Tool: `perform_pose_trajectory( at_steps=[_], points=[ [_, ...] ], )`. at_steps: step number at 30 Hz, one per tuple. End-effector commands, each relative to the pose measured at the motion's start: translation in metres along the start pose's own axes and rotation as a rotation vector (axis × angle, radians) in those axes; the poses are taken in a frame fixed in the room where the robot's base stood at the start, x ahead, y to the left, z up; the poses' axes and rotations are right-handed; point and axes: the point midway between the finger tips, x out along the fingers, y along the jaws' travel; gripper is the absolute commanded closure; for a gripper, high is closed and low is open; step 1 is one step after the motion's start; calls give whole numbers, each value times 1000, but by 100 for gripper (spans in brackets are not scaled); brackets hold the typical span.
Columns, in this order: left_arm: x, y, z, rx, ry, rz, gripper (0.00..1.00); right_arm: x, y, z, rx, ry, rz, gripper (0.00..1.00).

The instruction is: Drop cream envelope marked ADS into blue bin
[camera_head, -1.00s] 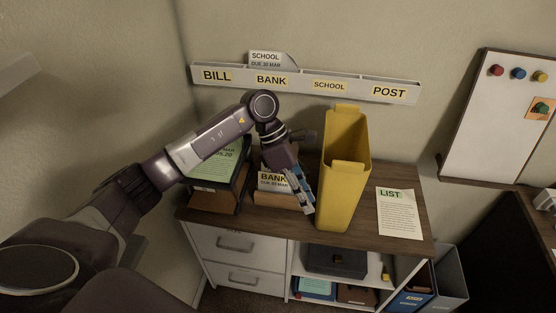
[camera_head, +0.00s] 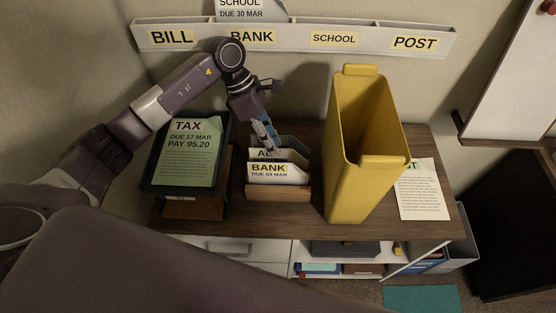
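A pale envelope (camera_head: 262,154) stands in the small wooden sorter (camera_head: 278,191), behind a white envelope marked BANK, DUE 03 MAR (camera_head: 268,172). Only the start of its label, an "A", shows; the rest is covered. My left gripper (camera_head: 270,146) points down at the top of these envelopes, with its blue-tipped fingers over the pale one. I cannot tell whether the fingers are open or shut, or touching it. The bin on the cabinet, right of the sorter, is yellow (camera_head: 350,150); I see no clearly blue bin. My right gripper is not in view.
A dark tray with a green TAX letter (camera_head: 190,155) stands left of the sorter. A wall rack (camera_head: 290,42) labelled BILL, BANK, SCHOOL, POST hangs behind. A white list (camera_head: 425,195) lies right of the yellow bin. A teal flat shape (camera_head: 420,298) shows on the floor.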

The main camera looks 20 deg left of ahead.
Motion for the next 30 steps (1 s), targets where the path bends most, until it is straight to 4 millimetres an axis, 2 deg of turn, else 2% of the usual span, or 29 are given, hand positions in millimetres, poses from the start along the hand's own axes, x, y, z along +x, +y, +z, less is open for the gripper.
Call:
perform_pose_trajectory(
  at_steps=[4, 10, 17, 23, 30],
  points=[
    [20, -1, 2, -3, 0, -6, 77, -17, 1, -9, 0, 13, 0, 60],
    [42, 1, 1, -1, 0, -1, 77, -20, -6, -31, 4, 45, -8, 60],
    [44, 2, 0, 0, 0, 1, 77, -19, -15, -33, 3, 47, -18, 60],
    [44, 2, 0, 0, 0, 1, 99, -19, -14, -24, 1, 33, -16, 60],
    [44, 2, 0, 0, 0, 1, 100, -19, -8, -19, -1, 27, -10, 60]
  ],
)
